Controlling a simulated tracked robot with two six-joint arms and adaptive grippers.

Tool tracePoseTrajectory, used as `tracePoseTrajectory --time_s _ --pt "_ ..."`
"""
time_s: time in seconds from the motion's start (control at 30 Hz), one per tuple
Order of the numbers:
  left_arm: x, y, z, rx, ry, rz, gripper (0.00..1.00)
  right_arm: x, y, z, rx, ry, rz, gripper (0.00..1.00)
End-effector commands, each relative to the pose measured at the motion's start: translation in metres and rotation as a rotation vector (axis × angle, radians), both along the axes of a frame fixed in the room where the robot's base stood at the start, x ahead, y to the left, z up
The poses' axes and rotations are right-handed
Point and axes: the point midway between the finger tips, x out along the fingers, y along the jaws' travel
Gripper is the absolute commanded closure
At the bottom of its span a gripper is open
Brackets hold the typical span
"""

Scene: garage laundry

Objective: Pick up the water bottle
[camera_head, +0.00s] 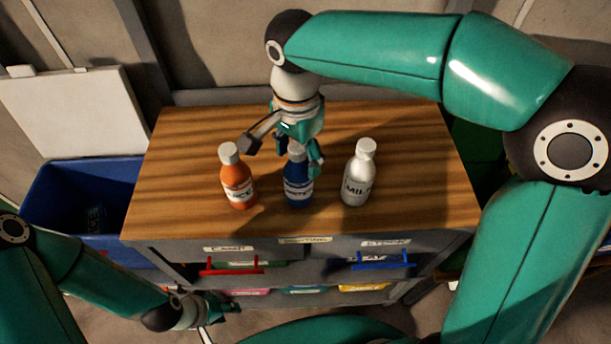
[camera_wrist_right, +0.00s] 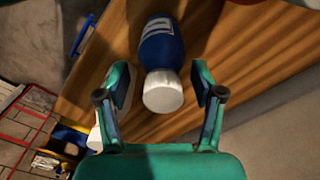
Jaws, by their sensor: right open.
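The water bottle (camera_head: 298,190) is blue with a white label and stands upright on the wooden cabinet top, between two other bottles. My right gripper (camera_head: 283,152) is over its top, fingers spread. In the right wrist view the water bottle (camera_wrist_right: 162,48) shows its white cap between the open fingers of my right gripper (camera_wrist_right: 163,88), with gaps on both sides. In the head view the gripper hides the cap. My left gripper (camera_head: 215,309) is low in front of the cabinet, away from the bottles; its jaws are too small to judge.
An orange juice bottle (camera_head: 238,178) stands left of the water bottle and a white milk bottle (camera_head: 359,174) stands right. The wooden top (camera_head: 185,140) is otherwise clear. Below are drawers with a red handle (camera_head: 232,270) and a blue handle (camera_head: 383,264). A blue bin (camera_head: 60,190) is at left.

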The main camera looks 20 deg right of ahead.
Motion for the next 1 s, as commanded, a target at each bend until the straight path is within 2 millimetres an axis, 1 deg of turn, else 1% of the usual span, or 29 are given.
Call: tracePoseTrajectory --time_s 0.1,0.13,0.37,0.4,0.47,0.5,0.53,1.0 --pt "0.0000 0.0000 0.0000 0.000 0.000 0.000 0.60 0.0001 0.0000 0.0002 0.000 0.000 0.000 0.32" --pt "0.0000 0.0000 0.0000 0.000 0.000 0.000 0.60 0.0002 0.0001 0.0003 0.000 0.000 0.000 0.34" --pt "-0.0001 0.0000 0.0000 0.000 0.000 0.000 0.60 0.0001 0.0002 0.0004 0.000 0.000 0.000 0.72" --pt "0.0000 0.0000 0.0000 0.000 0.000 0.000 0.60 0.0000 0.0001 0.0004 0.000 0.000 0.000 0.79" --pt "-0.0001 0.0000 0.0000 0.000 0.000 0.000 0.60 0.0000 0.0002 0.0004 0.000 0.000 0.000 0.89" --pt "-0.0001 0.0000 0.0000 0.000 0.000 0.000 0.60 0.0000 0.0001 0.0003 0.000 0.001 0.000 0.96" --pt "-0.0001 0.0000 0.0000 0.000 0.000 0.000 0.60 -0.0001 0.0002 0.0003 0.000 0.001 0.000 1.00" --pt "-0.0001 0.0000 0.0001 0.000 0.000 0.000 0.60 -0.0002 -0.0001 0.0016 0.000 0.001 0.000 1.00"
